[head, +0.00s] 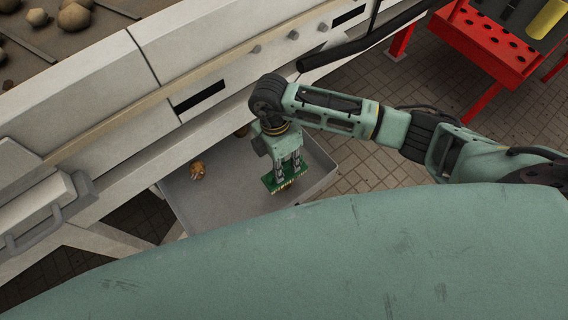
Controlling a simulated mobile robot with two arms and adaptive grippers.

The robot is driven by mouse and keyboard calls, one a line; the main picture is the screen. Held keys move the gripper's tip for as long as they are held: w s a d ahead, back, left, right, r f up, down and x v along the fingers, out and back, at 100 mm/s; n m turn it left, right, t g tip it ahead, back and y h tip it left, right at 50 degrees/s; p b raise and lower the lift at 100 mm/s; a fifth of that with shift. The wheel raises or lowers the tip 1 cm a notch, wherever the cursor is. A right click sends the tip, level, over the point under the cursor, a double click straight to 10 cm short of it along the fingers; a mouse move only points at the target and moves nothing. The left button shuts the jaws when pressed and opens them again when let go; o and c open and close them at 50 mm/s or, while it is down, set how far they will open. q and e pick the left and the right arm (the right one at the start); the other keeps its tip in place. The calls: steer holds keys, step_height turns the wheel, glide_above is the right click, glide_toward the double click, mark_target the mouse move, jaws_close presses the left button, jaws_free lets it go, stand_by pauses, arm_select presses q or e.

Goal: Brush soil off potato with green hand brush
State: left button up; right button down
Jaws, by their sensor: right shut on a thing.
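My right gripper (287,172) reaches in over a grey tray (228,208) and is shut on the green hand brush (287,180). The brush has a green back and pale bristles along its lower edge, and it is over the right part of the tray. I cannot tell whether it touches the tray floor. A brown potato (198,170) lies in the left part of the tray, apart from the brush. Another brown lump (242,131) shows partly at the tray's far side, beside my right wrist. My left gripper is not in view.
A long pale machine (105,80) runs diagonally behind the tray, with potatoes on a brown bed (62,42) at upper left. A red perforated rack (497,50) stands at upper right. Tiled floor shows right of the tray.

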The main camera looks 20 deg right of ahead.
steer(key=shift+w+b+x, duration=0.2)
steer(key=shift+b+x, duration=0.4)
steer(key=shift+x, duration=0.4)
stand_by(0.7)
steer(key=shift+a, duration=0.15)
